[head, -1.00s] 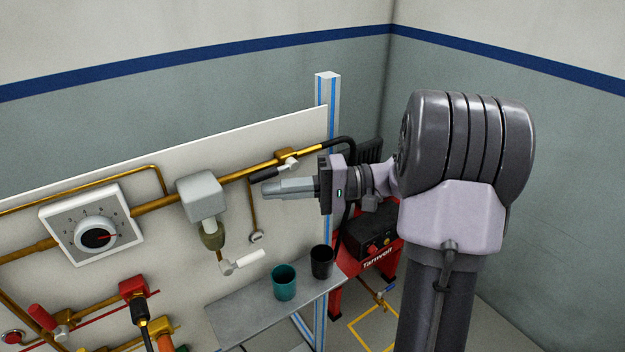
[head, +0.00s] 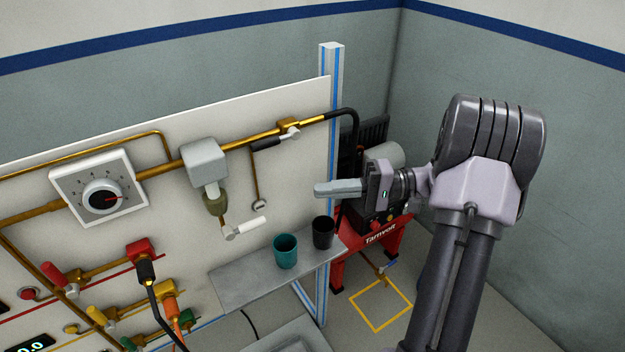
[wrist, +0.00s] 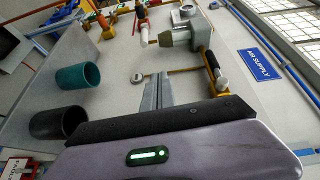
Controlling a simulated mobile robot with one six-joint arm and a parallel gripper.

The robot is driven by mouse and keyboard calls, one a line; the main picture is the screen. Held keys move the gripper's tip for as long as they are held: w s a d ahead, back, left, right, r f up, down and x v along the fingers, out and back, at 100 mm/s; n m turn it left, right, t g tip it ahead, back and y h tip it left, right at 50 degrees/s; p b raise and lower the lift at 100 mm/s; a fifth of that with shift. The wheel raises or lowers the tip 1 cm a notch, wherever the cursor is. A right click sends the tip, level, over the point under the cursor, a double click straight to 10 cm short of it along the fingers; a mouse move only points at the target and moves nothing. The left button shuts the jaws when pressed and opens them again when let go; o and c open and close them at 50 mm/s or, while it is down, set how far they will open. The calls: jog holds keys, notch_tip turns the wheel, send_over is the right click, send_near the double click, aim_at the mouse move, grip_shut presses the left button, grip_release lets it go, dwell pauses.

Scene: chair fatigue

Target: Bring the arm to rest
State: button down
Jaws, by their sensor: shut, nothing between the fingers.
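My gripper (head: 338,188) is shut and empty in the head view. It points left toward the white panel (head: 290,180), in the air above and to the right of the black cup. In the wrist view the shut fingers of my gripper (wrist: 153,95) show at the middle. I cannot tell how far the fingertips are from the panel.
A teal cup (head: 285,252) and a black cup (head: 323,233) stand on the grey shelf (head: 238,285). Above are a black-handled valve (head: 266,144) and a white-handled one (head: 248,228). A red machine (head: 372,245) stands behind my arm. Yellow floor marking (head: 381,305) surrounds clear floor.

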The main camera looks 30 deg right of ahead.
dwell(0.4)
jog(key=s+a+r+g+h, duration=0.1)
jog(key=s+a+h, duration=0.5)
jog(key=s+a, duration=0.2)
jog(key=s+a+r+g+h, duration=0.1)
jog(key=s+a+r+h, duration=0.1)
jog(key=s+a+h, duration=0.5)
jog(key=s+a, duration=0.1)
jog(key=a, duration=0.4)
jog(key=shift+a+n+h, duration=0.3)
jog(key=shift+a, duration=0.05)
jog(key=shift+r, duration=0.1)
jog(key=c, duration=2.2)
grip_release()
